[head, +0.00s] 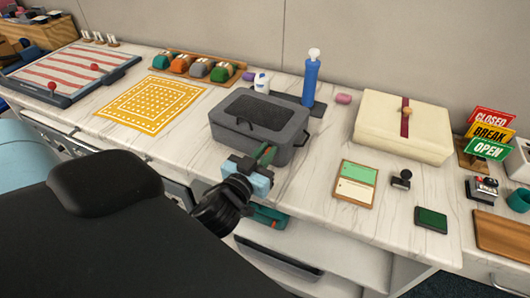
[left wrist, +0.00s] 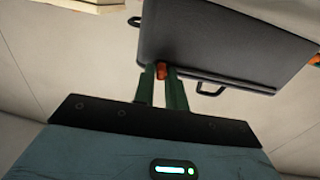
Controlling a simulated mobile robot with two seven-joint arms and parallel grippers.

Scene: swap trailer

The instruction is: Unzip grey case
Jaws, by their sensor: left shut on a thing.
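The grey case (head: 292,138) lies closed on the marble-patterned counter, with a darker mesh panel on its lid and a handle on its front. In the left wrist view the green fingers (left wrist: 162,85) are shut on a small orange-red zipper pull (left wrist: 162,71) at the edge of the case (left wrist: 215,40). Another orange piece (left wrist: 315,60) shows farther along the case edge. The fingers hide part of the pull. My right gripper is not in view.
A blue bottle (head: 311,78) stands behind the case. A cream box (head: 385,110) lies to the right, with a green-and-cream card tray (head: 356,183) in front of it. A yellow patterned mat (head: 150,103) lies to the left. The counter's front edge is just before the case.

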